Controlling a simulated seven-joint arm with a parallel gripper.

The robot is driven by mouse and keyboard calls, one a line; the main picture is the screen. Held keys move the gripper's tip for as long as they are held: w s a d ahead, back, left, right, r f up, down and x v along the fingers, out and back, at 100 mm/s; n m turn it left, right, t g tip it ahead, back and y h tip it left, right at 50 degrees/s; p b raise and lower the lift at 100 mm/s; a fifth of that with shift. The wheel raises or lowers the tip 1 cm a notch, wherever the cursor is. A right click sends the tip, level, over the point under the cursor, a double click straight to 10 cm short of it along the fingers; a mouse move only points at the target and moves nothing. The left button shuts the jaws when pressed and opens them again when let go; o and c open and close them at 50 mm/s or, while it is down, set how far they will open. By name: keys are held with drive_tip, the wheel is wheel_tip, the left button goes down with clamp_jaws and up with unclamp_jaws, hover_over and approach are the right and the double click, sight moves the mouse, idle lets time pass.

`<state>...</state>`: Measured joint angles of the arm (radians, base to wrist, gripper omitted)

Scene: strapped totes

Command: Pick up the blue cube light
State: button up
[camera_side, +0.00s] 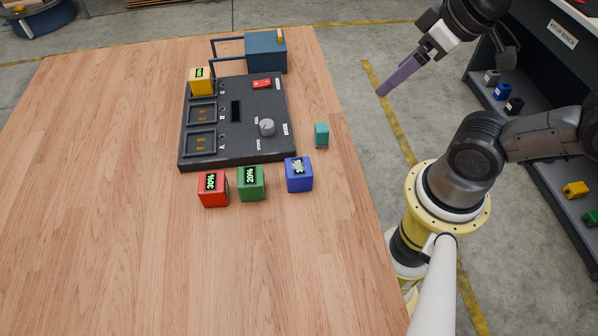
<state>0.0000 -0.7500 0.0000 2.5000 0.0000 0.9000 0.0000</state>
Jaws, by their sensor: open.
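The blue cube light (298,175) sits on the wooden table near the table's right side, just below the lower right corner of the black panel. A lit green display with a small mark shows on it; I cannot read it clearly. My gripper (384,91) is at the upper right, beyond the table's right edge and away from the cube. It is open and empty, though the gap between its fingers is hard to make out from this side.
A green cube (251,183) and a red cube (213,189) stand left of the blue one. The black panel (235,162) holds a yellow cube (202,81). A small teal block (321,134) and a dark blue box (266,55) are nearby. The table's front left is clear.

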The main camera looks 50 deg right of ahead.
idle(0.3)
drive_tip(key=m+g, duration=0.6)
drive_tip(key=m, duration=0.3)
hover_over(298, 166)
drive_tip(key=a, duration=0.1)
wheel_tip(298, 166, down, 6)
wheel_tip(298, 166, down, 7)
drive_tip(key=shift+f, duration=0.1)
drive_tip(key=shift+d+f, duration=0.25)
drive_tip(key=shift+f, duration=1.1)
drive_tip(key=shift+d+f, duration=0.2)
drive_tip(key=shift+f, duration=1.1)
